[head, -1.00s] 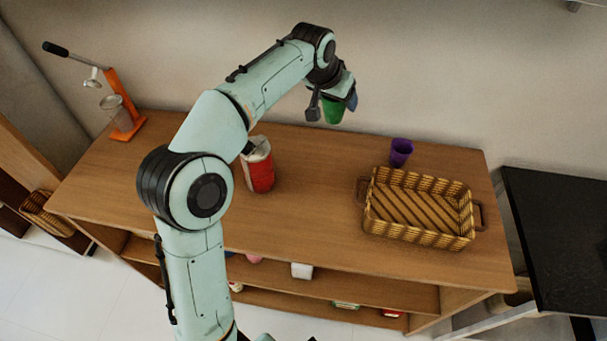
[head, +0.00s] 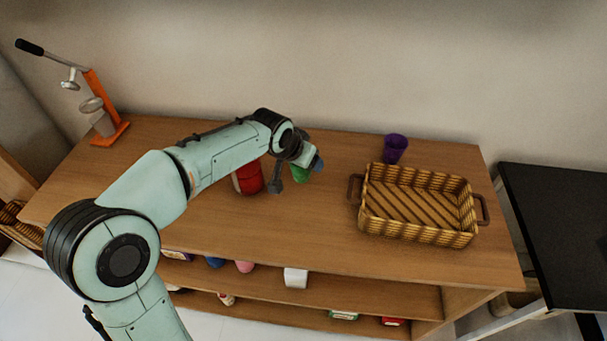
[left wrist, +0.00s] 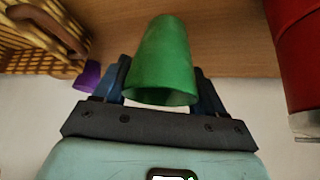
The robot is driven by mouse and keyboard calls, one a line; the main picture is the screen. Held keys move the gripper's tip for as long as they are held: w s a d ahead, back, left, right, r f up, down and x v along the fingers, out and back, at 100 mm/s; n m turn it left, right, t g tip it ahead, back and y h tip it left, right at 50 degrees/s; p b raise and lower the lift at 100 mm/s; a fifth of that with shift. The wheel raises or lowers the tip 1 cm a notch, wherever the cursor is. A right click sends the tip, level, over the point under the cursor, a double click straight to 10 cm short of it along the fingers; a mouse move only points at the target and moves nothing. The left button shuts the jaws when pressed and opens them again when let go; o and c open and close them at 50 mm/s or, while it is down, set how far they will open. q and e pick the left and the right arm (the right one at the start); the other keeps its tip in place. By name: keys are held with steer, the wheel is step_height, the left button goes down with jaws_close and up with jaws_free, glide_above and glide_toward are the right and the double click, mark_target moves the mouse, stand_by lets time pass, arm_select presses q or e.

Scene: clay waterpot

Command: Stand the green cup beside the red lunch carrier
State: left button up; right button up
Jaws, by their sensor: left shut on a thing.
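The green cup (head: 301,174) is between the fingers of my left gripper (head: 295,180), which is shut on it. The left wrist view shows the cup (left wrist: 163,62) held, with its open rim towards the gripper's palm; whether its base touches the table I cannot tell. The red lunch carrier (head: 248,179) stands on the table just left of the gripper in the head view, partly hidden by my arm. It also shows at the right edge of the left wrist view (left wrist: 297,50), apart from the cup. My right gripper is not in view.
The wooden table (head: 290,225) has clear room in front of the gripper. A wicker basket (head: 365,212) and a purple cup (head: 396,148) stand to the right. An orange lever press (head: 100,105) stands at the far left. A wall rises behind.

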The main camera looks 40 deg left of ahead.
mark_target(303, 171)
arm_select(q)
steer(key=shift+f+b, duration=0.4)
steer(key=shift+f, duration=2.1)
steer(key=shift+f, duration=0.25)
steer(key=o, duration=1)
steer(key=shift+r, duration=0.1)
steer(key=shift+r, duration=0.15)
steer(key=shift+s+r, duration=0.1)
steer(key=shift+r, duration=0.2)
steer(key=p+v, duration=0.1)
steer(key=v, duration=1)
steer(key=shift+s+r, duration=0.15)
steer(key=shift+r, duration=0.05)
